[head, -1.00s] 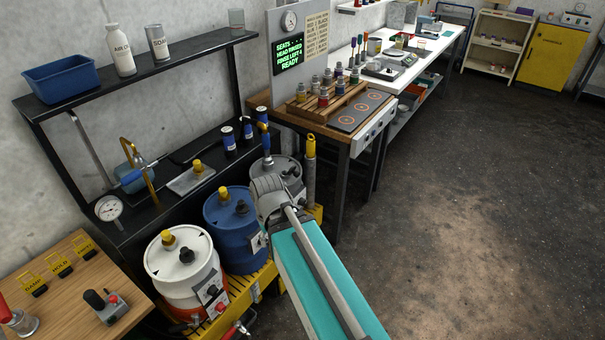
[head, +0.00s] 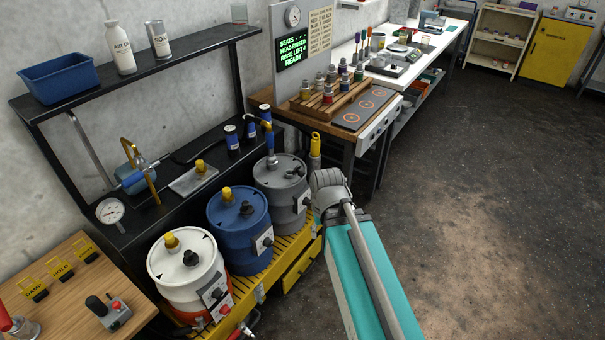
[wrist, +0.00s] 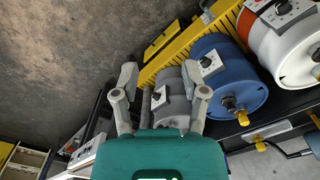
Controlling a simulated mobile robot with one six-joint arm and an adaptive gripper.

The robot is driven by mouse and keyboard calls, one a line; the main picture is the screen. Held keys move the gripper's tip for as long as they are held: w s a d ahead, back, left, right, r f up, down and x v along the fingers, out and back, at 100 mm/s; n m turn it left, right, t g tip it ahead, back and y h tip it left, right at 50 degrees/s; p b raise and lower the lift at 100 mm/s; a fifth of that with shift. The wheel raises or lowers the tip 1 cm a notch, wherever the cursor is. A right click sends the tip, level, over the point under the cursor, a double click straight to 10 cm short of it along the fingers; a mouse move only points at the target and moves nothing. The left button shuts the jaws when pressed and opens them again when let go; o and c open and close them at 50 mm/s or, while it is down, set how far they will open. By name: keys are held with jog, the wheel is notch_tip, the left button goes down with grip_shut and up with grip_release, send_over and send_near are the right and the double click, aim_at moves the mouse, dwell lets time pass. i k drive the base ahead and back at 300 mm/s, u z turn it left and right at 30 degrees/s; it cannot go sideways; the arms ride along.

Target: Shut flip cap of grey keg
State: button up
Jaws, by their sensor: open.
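The grey keg (head: 281,190) stands at the right end of the row of kegs, upright on the yellow rack. I cannot make out whether a flip cap there is up or down. In the wrist view the grey keg (wrist: 173,92) shows its side with a dark knob, beyond and between the fingers. My gripper (wrist: 163,86) is open and empty, apart from the keg as far as I can tell. In the head view my arm hides the fingers.
The blue keg (head: 237,236) and white keg (head: 184,270) stand to the left on the yellow rack (head: 285,258). A yellow-topped post (head: 315,146) rises behind the grey keg's right side. A wooden bench with bottles (head: 332,92) stands behind. The floor to the right is clear.

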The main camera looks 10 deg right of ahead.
aim_at(301, 173)
jog(key=k, duration=1.35)
jog(key=u, duration=0.45)
jog(key=i, duration=1.95)
jog(key=z, duration=0.8)
